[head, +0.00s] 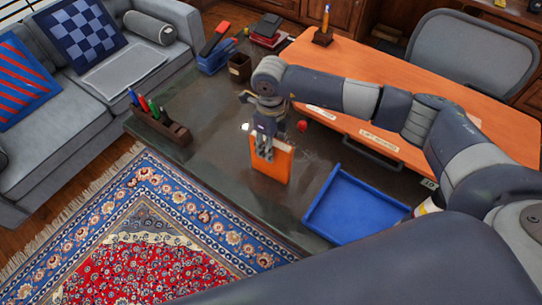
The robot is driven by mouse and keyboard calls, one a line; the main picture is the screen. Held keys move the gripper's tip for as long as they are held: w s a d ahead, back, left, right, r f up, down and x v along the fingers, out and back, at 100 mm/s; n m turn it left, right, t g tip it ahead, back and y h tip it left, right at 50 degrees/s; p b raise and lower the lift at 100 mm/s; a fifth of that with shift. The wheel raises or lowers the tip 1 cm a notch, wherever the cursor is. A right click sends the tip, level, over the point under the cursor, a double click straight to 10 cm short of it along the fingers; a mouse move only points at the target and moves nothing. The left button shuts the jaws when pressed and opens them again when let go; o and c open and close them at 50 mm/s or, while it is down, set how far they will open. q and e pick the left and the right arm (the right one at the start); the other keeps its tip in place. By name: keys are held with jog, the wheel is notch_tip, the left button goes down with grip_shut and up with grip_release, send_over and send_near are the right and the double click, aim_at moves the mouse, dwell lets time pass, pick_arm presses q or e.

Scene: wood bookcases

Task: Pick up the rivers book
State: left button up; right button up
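An orange book (275,168) is upright over the dark table, with a pale strip along its top and left edges. No title can be read on it from here. My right gripper (264,148) comes down from above onto the book's upper part. One finger lies over the near cover, and the other is hidden behind the book. The gripper looks closed on the book. I cannot tell whether the book's lower edge touches the table. My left gripper is not in view.
A blue tray (352,207) sits right of the book. A dark pen holder (160,122) stands left, and a brown cup (240,67) and blue organizer (214,57) stand behind. An orange desk (440,78) lies under my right arm. A grey sofa (62,119) is at left.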

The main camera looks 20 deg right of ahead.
grip_shut()
jog(key=shift+r, duration=0.1)
